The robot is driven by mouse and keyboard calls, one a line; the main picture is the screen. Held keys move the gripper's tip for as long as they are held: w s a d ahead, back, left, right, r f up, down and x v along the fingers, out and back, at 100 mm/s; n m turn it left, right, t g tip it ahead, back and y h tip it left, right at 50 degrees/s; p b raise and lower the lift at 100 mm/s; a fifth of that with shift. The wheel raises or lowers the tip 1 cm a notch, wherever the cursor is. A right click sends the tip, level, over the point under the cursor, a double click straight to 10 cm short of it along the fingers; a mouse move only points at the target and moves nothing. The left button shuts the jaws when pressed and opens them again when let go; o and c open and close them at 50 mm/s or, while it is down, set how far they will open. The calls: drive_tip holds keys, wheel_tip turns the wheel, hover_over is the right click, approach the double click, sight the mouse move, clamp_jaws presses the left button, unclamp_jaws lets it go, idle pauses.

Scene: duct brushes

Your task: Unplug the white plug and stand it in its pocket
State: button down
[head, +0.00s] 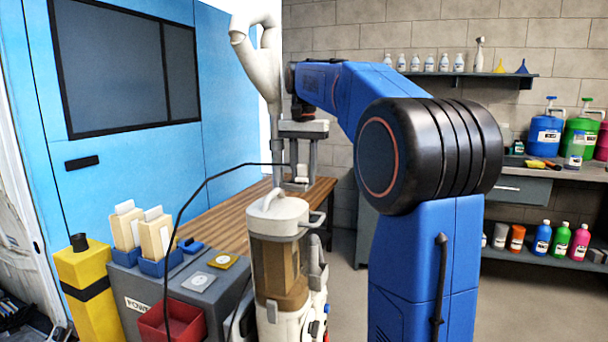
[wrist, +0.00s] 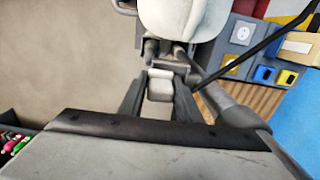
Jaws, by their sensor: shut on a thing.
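My gripper (head: 296,184) is shut on the white plug (head: 303,172), high above the wooden bench in the head view. In the wrist view the plug (wrist: 160,88) is a pale block between the two fingers (wrist: 160,76). A grey power box (head: 218,300) carries a white socket plate (head: 198,283) and a yellow-edged one (head: 222,262); both faces look free of plugs. I cannot tell which holder is the plug's pocket.
A beige and white vacuum (head: 278,210) with a pale hose (head: 267,62) stands close below and beside my gripper. Blue holders (head: 165,267) with cream blocks and a yellow post (head: 88,275) are at left. The wooden bench (head: 225,222) is mostly bare.

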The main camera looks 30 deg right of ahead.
drive_tip(key=shift+r, duration=0.6)
drive_tip(key=shift+s+f, duration=0.1)
drive_tip(key=shift+f, duration=0.85)
drive_tip(key=shift+f, duration=0.3)
drive_tip(key=c, duration=1.2)
unclamp_jaws()
wheel_tip(320, 180, up, 13)
drive_tip(key=shift+s+f, duration=0.1)
drive_tip(key=shift+f, duration=0.05)
